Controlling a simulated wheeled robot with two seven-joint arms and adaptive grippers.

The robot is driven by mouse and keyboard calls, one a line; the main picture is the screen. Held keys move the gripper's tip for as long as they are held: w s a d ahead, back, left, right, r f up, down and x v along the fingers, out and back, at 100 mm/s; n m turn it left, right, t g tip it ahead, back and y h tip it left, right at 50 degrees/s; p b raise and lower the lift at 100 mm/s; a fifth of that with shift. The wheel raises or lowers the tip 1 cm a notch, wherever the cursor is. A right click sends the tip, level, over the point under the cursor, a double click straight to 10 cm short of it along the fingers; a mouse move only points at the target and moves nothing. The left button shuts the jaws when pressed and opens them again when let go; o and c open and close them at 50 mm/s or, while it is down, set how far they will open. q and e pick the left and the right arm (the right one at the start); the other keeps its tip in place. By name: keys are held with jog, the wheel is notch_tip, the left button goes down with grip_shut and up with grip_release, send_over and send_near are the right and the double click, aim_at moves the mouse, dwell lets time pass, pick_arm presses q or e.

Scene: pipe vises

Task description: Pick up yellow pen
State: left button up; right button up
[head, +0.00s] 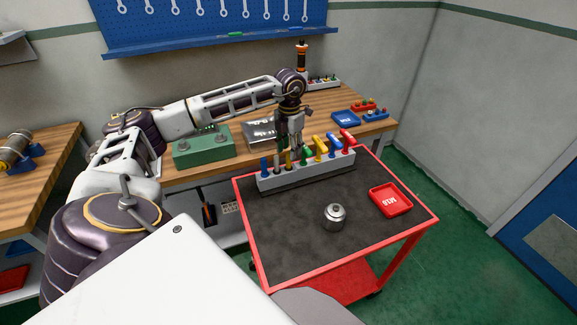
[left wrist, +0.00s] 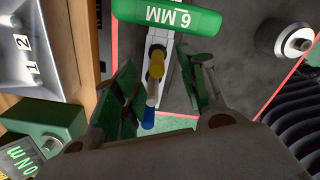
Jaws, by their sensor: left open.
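The yellow pen (head: 289,158) stands upright in the grey rack (head: 310,174) on the cart, left of the green handle (head: 305,155). In the left wrist view the yellow pen (left wrist: 157,63) shows from above, between the open fingers. My left gripper (head: 288,148) points down just above the rack at the pen. Its two fingers, with green pads, are spread in the left wrist view (left wrist: 164,76); the pen appears untouched. The fingers partly hide the pen in the head view. My right gripper is not in view.
In the rack, a blue item (head: 264,167) stands at the left end and colored T-handles (head: 320,147) at the right. The wrist view shows a green 6 MM handle (left wrist: 167,15) close by. A metal cylinder (head: 334,217) and red tray (head: 390,200) sit on the cart.

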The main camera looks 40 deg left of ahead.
aim_at(289, 166)
pick_arm(q)
jog(key=shift+f, duration=0.4)
jog(key=f, duration=0.3)
jog(key=shift+a+f, duration=0.2)
jog(key=shift+f, duration=0.35)
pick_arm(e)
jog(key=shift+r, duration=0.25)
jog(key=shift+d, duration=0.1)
